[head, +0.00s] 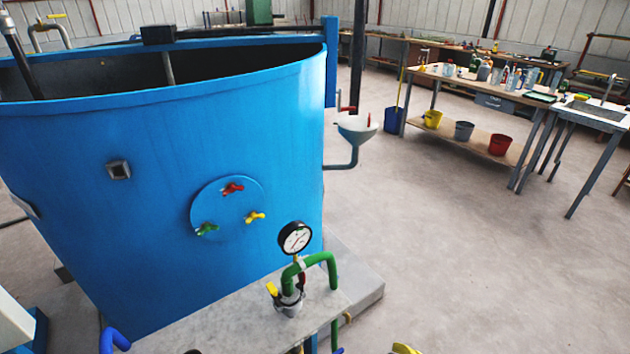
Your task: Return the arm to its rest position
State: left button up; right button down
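Neither of my grippers shows in the head view, and no arm of mine can be made out for certain. The large blue vessel (150,200) fills the left half, open at the top. A round blue plate (228,226) on its wall carries a red valve handle (232,188), a green one (207,229) and a yellow one (256,217). A pressure gauge (295,238) with a white dial stands in front of the vessel, beside a bent green pipe (320,260) and a small yellow lever (272,289).
A grey slab (230,325) lies below the gauge. Workbenches with bottles stand at the back right, with a yellow bucket (432,119) and a red bucket (500,143) on a lower shelf. The concrete floor (470,255) at right is clear.

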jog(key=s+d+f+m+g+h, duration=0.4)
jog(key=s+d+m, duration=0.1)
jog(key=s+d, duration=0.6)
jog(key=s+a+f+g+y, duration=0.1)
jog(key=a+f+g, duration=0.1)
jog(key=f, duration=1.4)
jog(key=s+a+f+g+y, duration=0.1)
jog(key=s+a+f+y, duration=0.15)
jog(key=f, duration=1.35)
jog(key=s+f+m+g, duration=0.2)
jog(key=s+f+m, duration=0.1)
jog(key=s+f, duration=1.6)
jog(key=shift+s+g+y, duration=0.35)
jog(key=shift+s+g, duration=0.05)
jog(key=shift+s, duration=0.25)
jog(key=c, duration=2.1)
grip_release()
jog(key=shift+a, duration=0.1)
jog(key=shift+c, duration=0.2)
